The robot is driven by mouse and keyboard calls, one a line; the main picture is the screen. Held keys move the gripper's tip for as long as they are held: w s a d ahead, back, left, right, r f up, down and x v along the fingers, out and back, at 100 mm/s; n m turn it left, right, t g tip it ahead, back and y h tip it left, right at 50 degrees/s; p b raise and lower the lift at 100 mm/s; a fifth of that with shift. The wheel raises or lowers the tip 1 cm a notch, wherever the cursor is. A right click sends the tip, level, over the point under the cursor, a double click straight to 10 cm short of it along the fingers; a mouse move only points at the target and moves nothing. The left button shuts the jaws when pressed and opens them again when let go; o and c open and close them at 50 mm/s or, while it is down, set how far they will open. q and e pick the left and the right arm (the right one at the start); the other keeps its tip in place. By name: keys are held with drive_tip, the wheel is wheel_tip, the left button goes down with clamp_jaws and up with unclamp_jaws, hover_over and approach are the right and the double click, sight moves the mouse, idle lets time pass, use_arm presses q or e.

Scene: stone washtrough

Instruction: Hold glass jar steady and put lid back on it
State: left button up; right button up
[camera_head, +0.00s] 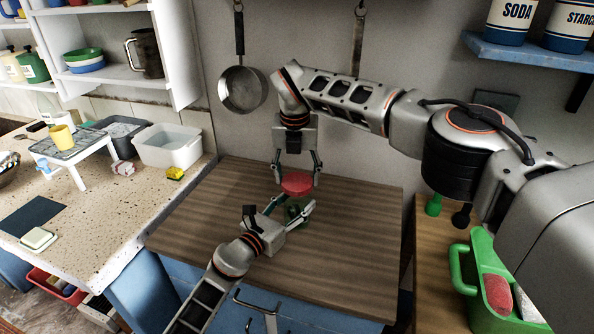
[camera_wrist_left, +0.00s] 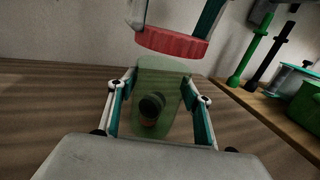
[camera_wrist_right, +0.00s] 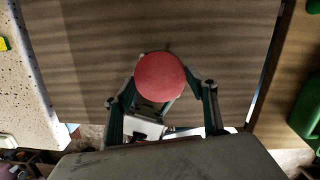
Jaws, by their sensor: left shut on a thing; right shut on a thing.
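The green see-through glass jar (camera_head: 296,213) stands on the wooden worktop, partly hidden by my left gripper. It also shows in the left wrist view (camera_wrist_left: 172,88), upright, with a dark round thing (camera_wrist_left: 151,107) seen in or through it. My left gripper (camera_head: 291,206) is shut on the jar, one finger on each side. The red lid (camera_head: 297,184) is held level over the jar by my right gripper (camera_head: 297,178), which is shut on it. In the right wrist view the lid (camera_wrist_right: 160,77) hides the jar's mouth.
The wooden worktop (camera_head: 215,215) around the jar is clear. A speckled counter (camera_head: 75,225) at left holds a white tub (camera_head: 167,146) and a yellow sponge (camera_head: 175,173). A green caddy (camera_head: 466,270) stands at right. A pan (camera_head: 243,90) hangs on the wall behind.

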sight(296, 182)
drive_tip(key=shift+f, duration=0.2)
idle(0.4)
drive_tip(key=shift+f, duration=0.8)
drive_tip(key=shift+f, duration=0.6)
use_arm(q)
clamp_jaws()
use_arm(e)
drive_tip(key=m, duration=0.3)
drive_tip(key=shift+a+h, duration=0.15)
drive_tip(key=shift+h, duration=0.15)
drive_tip(key=o, duration=0.7)
drive_tip(key=shift+o, duration=0.2)
